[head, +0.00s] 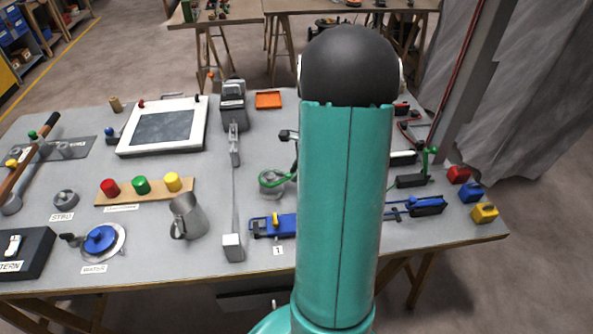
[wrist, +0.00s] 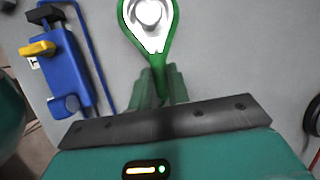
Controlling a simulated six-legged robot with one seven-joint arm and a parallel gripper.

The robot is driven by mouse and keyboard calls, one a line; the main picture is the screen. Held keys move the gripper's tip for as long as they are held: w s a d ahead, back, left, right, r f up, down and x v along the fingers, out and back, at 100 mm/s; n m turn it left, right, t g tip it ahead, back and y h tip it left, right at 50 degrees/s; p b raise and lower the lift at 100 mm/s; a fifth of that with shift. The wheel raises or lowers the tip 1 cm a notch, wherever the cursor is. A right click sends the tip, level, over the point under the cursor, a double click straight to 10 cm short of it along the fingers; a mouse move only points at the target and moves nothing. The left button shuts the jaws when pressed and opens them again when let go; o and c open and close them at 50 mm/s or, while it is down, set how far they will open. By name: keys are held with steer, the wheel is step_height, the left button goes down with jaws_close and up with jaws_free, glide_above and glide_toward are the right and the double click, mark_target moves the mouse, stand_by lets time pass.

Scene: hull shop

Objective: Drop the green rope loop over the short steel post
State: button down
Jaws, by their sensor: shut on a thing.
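The green rope loop (wrist: 157,58) is in the wrist view, its narrow end between the jaws of my gripper (wrist: 159,84), which are shut on it. Its wide part encircles the round top of the short steel post (wrist: 150,12) as seen from above, with a bright white area inside the loop. I cannot tell how far down the post the loop sits. In the head view the loop (head: 270,184) shows just left of my arm, over the table. My arm hides my gripper there.
A blue clamp-like tool with a yellow part (head: 276,221) lies close by, in front of the loop; it also shows in the wrist view (wrist: 65,70). A grey metal jug (head: 187,218) and an upright thin rod on a block (head: 233,246) stand to the left. Coloured blocks (head: 472,191) lie at right.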

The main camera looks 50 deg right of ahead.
steer(key=shift+f, duration=1.2)
stand_by(0.5)
steer(key=c, duration=0.9)
jaws_free()
steer(key=shift+o, duration=0.2)
steer(key=shift+r, duration=4)
